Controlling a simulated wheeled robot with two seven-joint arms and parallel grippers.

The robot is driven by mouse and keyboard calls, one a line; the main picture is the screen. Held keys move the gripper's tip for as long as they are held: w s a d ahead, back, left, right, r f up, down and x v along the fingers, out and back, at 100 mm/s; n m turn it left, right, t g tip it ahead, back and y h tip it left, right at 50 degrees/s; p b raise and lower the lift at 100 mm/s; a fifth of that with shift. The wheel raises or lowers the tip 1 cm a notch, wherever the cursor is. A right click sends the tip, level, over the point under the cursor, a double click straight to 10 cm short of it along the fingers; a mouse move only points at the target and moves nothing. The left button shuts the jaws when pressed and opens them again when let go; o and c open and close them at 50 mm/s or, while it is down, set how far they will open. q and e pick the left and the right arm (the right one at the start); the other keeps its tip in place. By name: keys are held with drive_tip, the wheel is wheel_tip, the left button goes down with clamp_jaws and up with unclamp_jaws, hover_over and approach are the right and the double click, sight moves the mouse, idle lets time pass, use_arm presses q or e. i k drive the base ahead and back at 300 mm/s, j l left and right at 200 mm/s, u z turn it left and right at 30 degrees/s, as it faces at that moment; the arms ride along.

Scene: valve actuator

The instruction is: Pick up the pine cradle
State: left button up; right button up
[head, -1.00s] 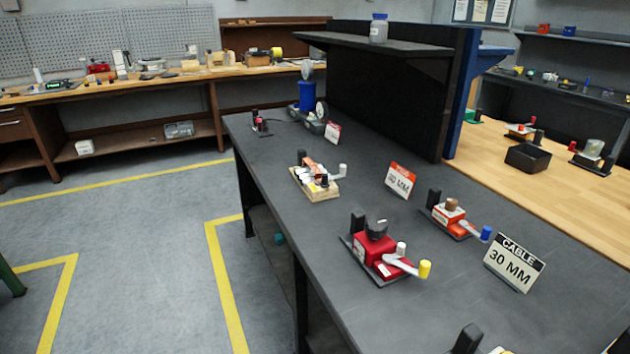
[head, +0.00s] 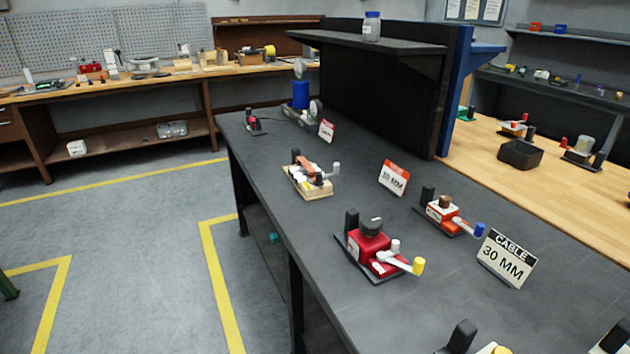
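The pine cradle (head: 311,191) looks like a light wooden block with a dark post, an orange-brown part, white pieces and a grey-tipped lever on top. In the head view it sits on the dark workbench (head: 330,235), left of centre near the bench's left edge. Neither of my grippers shows in the head view.
A red valve unit (head: 368,242) with a yellow-tipped lever stands nearer on the bench. An orange and white unit (head: 442,210) with a blue tip and a CABLE 30 MM sign (head: 507,258) are to its right. A red-topped sign (head: 394,178) stands behind. Floor (head: 130,250) at left is clear.

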sight(295, 172)
drive_tip(key=i+j+z, duration=0.4)
drive_tip(key=j, duration=0.25)
drive_tip(key=i+j+z, duration=0.4)
drive_tip(key=j, duration=0.35)
drive_tip(key=i+j+z, duration=0.15)
drive_tip(key=j+z, duration=0.25)
drive_tip(key=j, duration=0.45)
drive_tip(key=i+j+z, duration=0.1)
drive_tip(key=j+z, duration=0.3)
drive_tip(key=j, duration=0.45)
drive_tip(key=k+j+z, duration=0.1)
drive_tip(key=j+z, duration=0.3)
drive_tip(key=j, duration=0.5)
